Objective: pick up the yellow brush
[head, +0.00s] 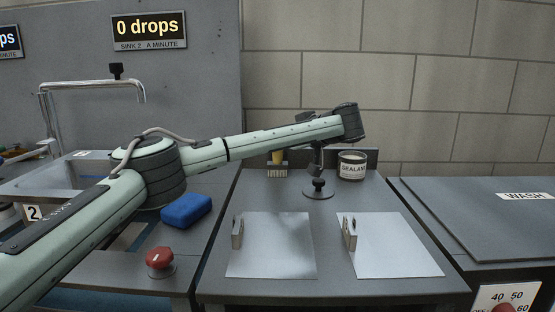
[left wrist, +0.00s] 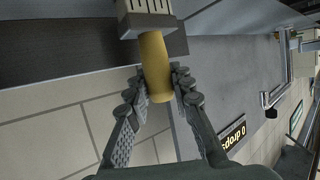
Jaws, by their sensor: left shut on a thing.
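The yellow brush (head: 277,158) shows in the head view at the back left of the grey counter, its handle upright above a pale bristle block. My arm hides its top there. In the left wrist view the yellow handle (left wrist: 154,58) lies between the two fingers of my left gripper (left wrist: 158,82), which is shut on it. The block is at the top edge of that view. I cannot tell whether the brush touches the counter. My right gripper is in neither view.
A sealant tin (head: 352,166) and a dark stand (head: 318,189) are right of the brush. Two pale plates with upright clips (head: 272,250) (head: 390,250) lie in front.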

